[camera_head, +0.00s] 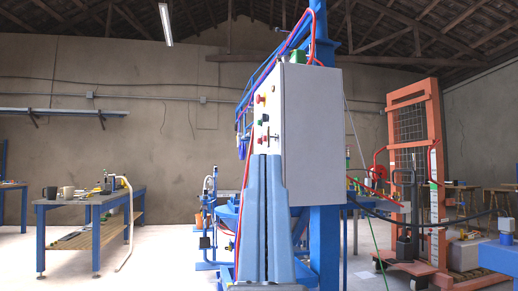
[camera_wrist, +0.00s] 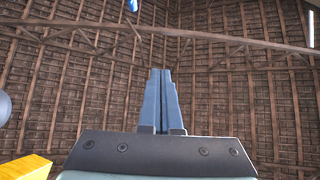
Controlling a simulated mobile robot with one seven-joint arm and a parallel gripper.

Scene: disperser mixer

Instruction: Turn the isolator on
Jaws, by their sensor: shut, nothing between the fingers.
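A grey control box (camera_head: 312,135) is mounted on a blue column in the head view. Its narrow left face carries small red, green and dark controls, including a red one (camera_head: 260,99) near the top; I cannot tell for certain which is the isolator. My gripper (camera_head: 264,158) points upward in front of the box, and its blue-grey fingers cover the lower part of that face. In the wrist view my gripper (camera_wrist: 161,72) is shut and empty, aimed at the roof. No control shows in the wrist view.
A blue workbench (camera_head: 88,201) with mugs stands at the left. An orange lifting frame (camera_head: 436,180) stands at the right behind hanging cables. Blue machine parts (camera_head: 228,215) lie behind my gripper. Pale floor is clear between the bench and the machine.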

